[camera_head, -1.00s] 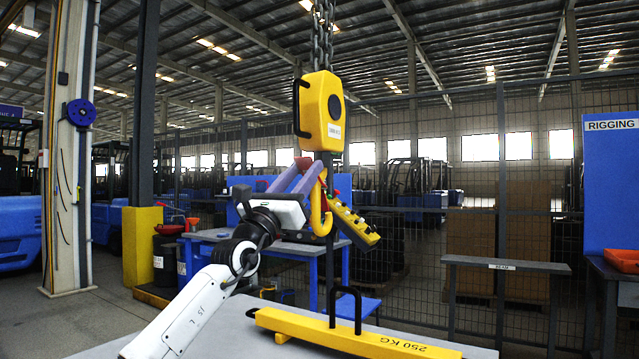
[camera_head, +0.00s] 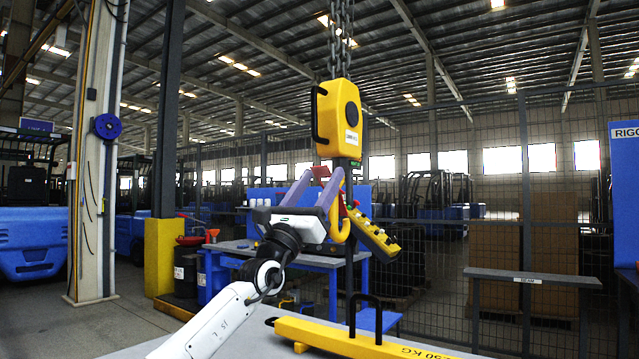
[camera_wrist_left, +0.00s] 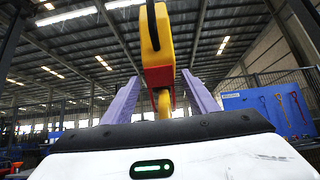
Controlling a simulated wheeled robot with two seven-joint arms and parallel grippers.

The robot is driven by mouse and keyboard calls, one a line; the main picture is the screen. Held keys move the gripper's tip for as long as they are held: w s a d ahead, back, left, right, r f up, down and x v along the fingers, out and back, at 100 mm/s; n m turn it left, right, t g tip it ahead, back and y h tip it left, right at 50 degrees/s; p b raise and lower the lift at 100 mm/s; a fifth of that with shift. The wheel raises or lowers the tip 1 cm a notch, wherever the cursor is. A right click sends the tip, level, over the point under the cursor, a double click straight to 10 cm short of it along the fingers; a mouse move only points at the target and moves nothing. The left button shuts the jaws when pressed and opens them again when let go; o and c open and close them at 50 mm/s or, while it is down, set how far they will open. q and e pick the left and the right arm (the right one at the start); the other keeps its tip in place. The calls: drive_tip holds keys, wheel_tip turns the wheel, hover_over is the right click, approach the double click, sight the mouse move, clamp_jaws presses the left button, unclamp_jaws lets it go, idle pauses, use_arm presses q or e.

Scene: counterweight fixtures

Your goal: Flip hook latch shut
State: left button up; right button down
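The yellow hook (camera_head: 341,222) hangs below the yellow hoist block (camera_head: 338,118). A small red part (camera_head: 320,172) shows at the top of the hook by my fingers; I cannot tell whether it is the latch or how it sits. My left gripper (camera_head: 322,178) has purple fingers raised at the hook, spread apart. In the left wrist view, the hook (camera_wrist_left: 163,102) and the block (camera_wrist_left: 155,45) show in the gap between the open fingers (camera_wrist_left: 161,80), with red edges beside the hook. Contact cannot be told. My right gripper is not in view.
A yellow pendant with buttons (camera_head: 372,236) hangs tilted just right of the hook. A yellow 250 KG beam (camera_head: 345,340) with a black handle (camera_head: 364,312) lies on the grey table below. A blue bench (camera_head: 300,256) and a mesh fence stand behind.

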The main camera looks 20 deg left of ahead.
use_arm(q)
drive_tip(key=shift+f, duration=0.15)
drive_tip(key=shift+s+f, duration=0.1)
drive_tip(key=shift+f, duration=0.1)
drive_tip(key=b+v, duration=0.1)
drive_tip(key=v, duration=0.8)
drive_tip(key=shift+s, duration=0.3)
drive_tip(key=shift+a+f, duration=0.1)
